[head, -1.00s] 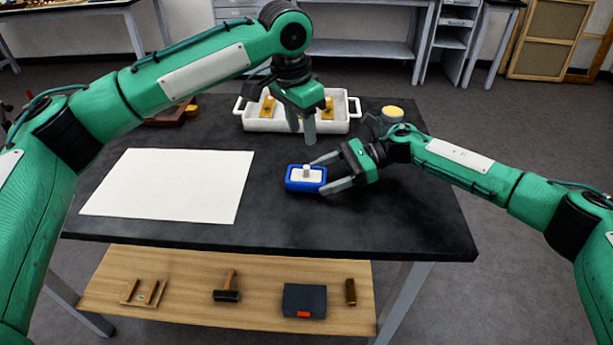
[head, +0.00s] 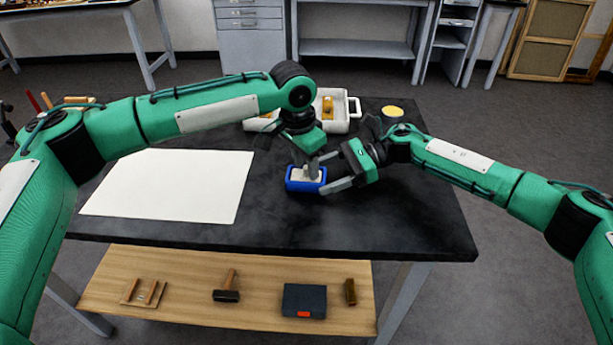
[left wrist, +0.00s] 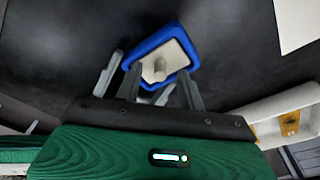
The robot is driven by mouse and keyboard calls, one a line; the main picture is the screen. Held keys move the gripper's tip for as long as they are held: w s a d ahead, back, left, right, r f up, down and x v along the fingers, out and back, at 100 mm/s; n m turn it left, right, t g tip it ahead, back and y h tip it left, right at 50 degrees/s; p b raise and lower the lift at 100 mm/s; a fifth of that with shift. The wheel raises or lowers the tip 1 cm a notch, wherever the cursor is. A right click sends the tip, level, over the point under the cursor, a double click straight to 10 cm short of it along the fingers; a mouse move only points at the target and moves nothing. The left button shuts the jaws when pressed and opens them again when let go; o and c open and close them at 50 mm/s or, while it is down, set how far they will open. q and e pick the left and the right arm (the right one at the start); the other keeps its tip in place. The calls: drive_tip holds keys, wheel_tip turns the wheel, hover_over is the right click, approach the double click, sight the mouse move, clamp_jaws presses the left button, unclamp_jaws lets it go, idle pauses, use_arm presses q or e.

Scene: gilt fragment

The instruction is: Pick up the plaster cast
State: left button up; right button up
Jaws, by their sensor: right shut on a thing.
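The plaster cast (left wrist: 178,55) is a white block with a small knob on top, sitting inside a blue mould (head: 305,188) on the dark table. My right gripper (head: 328,172) is shut on the mould from the right side. My left gripper (head: 311,168) points down from above at the cast, its fingers partly covering it in the head view. In the left wrist view the left gripper's fingers (left wrist: 160,88) are apart, with the knob showing between them. Whether they touch it I cannot tell.
A white tray (head: 340,124) with yellow-brown pieces stands behind, partly hidden by my left arm. A large white sheet (head: 170,185) lies on the left of the table (head: 270,230). A round yellow-topped container (head: 393,112) stands at the back right.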

sight(305, 167)
use_arm(q)
clamp_jaws()
wheel_tip(305, 167, up, 10)
use_arm(e)
drive_tip(key=o, duration=0.8)
drive_tip(key=shift+o, duration=0.2)
